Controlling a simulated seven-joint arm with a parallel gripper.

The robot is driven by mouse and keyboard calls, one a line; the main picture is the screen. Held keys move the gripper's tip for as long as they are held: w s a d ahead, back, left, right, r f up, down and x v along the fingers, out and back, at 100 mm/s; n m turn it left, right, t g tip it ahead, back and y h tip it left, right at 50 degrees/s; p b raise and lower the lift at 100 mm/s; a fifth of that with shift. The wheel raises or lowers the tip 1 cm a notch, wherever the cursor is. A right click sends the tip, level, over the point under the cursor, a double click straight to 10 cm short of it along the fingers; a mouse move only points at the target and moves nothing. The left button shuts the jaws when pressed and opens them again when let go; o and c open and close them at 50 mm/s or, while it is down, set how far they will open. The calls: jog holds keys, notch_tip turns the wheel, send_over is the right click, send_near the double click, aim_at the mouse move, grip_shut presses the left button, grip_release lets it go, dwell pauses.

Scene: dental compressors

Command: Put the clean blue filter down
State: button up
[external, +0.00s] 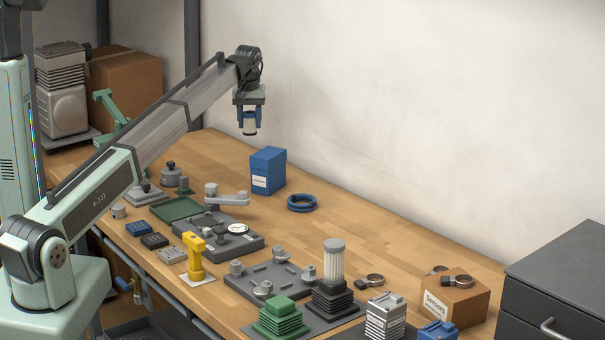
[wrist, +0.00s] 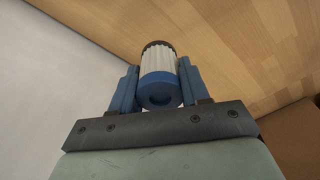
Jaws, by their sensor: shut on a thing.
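My gripper (external: 249,113) is high above the back of the wooden table, pointing down, with blue fingers. It is shut on a filter (external: 250,124) with a pale body and a dark lower end, held upright in the air and clear of the table. In the wrist view the filter (wrist: 158,62) sits between both blue fingers. Its pleated body is white, its near cap blue and its far end dark. Nothing touches its far end.
A blue box (external: 267,172) and a blue ring (external: 302,203) stand on the table (external: 345,222). Several grey, green and yellow parts fill the front. A pale pleated cylinder (external: 334,260) stands on a dark finned block. A cardboard box (external: 455,299) is at right. The back-right table is mostly bare.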

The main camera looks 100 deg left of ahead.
jog(key=s+a, duration=0.2)
jog(key=s, duration=0.3)
jog(key=shift+f, duration=5.05)
jog(key=shift+f, duration=0.15)
jog(key=o, duration=1)
jog(key=shift+o, duration=0.2)
jog(key=shift+a, duration=0.1)
notch_tip(320, 180, up, 12)
jog(key=d, duration=0.1)
jog(key=shift+d, duration=0.25)
jog(key=shift+w+r, duration=0.15)
jog(key=shift+r, duration=0.05)
